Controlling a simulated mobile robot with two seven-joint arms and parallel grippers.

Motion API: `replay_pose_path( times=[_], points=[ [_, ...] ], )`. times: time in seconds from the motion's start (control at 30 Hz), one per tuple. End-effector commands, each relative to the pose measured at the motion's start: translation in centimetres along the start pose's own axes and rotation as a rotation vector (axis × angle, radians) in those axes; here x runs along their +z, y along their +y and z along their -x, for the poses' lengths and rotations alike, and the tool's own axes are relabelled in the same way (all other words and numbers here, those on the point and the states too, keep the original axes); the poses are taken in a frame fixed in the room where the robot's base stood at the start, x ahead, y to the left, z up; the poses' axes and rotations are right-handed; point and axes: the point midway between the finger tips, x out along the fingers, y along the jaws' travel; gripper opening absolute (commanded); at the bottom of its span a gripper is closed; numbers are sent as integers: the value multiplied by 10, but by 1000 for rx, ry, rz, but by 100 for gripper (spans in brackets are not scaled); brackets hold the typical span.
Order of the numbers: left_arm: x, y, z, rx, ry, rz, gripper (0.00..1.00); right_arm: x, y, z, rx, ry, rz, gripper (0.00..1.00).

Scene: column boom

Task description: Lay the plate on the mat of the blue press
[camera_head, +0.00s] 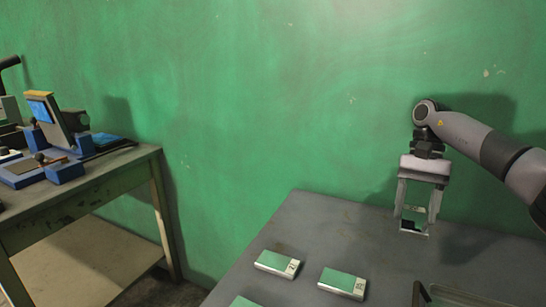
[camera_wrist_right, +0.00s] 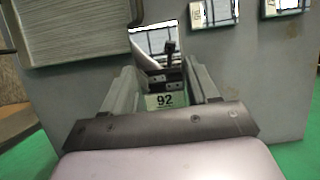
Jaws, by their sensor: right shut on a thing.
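My right gripper (camera_head: 414,228) points down at the far part of the grey table. It is shut on a shiny plate (camera_head: 416,211). In the right wrist view, the fingers of the right gripper (camera_wrist_right: 164,92) are on both sides of this plate (camera_wrist_right: 153,42), at its end with the label "92". I cannot tell whether the plate touches the table. The blue press (camera_head: 68,170) stands on the bench at the far left, with a tilted part raised behind it. Its mat is too small to make out surely. My left gripper is not in view.
Several similar plates lie on the grey table (camera_head: 318,225), among them one plate (camera_head: 276,263) and another plate (camera_head: 342,282). A dark-rimmed tray (camera_head: 455,297) is at the front right. A floor gap separates the table from the green bench (camera_head: 75,205).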

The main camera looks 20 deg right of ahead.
Motion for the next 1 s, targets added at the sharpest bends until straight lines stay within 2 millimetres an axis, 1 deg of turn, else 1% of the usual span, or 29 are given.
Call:
replay_pose_path(
  times=[0.13,0.27,0.4,0.6,0.8,1.0],
  points=[
    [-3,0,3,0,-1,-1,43,6,-9,-1,11,0,31,0],
    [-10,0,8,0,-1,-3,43,18,-27,-9,42,0,102,0],
    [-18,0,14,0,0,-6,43,38,-52,-24,84,-1,206,0],
    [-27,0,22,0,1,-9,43,72,-80,-49,143,-1,347,0],
    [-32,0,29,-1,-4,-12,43,110,-98,-75,197,-2,478,0],
    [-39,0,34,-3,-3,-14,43,144,-108,-96,240,0,581,0]
  ],
)
